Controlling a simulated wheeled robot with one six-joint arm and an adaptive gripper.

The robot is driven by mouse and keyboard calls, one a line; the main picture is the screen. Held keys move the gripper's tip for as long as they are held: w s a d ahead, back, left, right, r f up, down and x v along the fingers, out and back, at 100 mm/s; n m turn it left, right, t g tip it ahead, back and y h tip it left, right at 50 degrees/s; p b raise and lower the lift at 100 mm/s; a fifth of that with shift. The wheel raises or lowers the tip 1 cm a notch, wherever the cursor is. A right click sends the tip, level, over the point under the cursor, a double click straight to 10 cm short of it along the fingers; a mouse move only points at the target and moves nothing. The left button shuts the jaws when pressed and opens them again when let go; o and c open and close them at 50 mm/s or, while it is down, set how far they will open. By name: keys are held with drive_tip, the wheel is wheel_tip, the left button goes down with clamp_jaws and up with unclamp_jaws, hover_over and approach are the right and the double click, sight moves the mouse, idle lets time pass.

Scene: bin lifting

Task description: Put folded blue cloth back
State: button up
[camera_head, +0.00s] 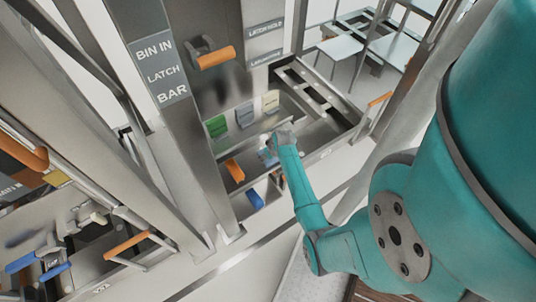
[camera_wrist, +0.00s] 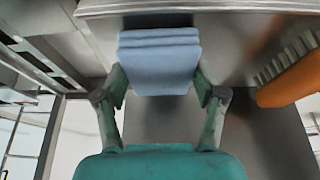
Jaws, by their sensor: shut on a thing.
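A folded blue cloth (camera_wrist: 160,62), pale blue with stacked layers, sits between the two fingers of my gripper (camera_wrist: 160,82) in the wrist view. The fingers are shut on its sides. In the head view my gripper (camera_head: 272,149) is over the metal bin station, and only a small pale-blue patch of the cloth shows beside it. What lies directly under the cloth is hidden.
Green (camera_head: 216,126), grey-blue (camera_head: 245,114) and cream (camera_head: 271,102) blocks stand in a row behind my gripper. An orange piece (camera_head: 235,170) and a blue piece (camera_head: 254,199) are at the front left. A metal post with a label (camera_head: 165,75) rises at left.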

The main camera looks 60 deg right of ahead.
drive_tip(key=shift+w+d, duration=0.3)
drive_tip(key=shift+w, duration=0.25)
drive_tip(key=shift+s+a+f, duration=0.1)
drive_tip(key=shift+f, duration=0.2)
drive_tip(key=shift+f, duration=0.1)
drive_tip(key=o, duration=1)
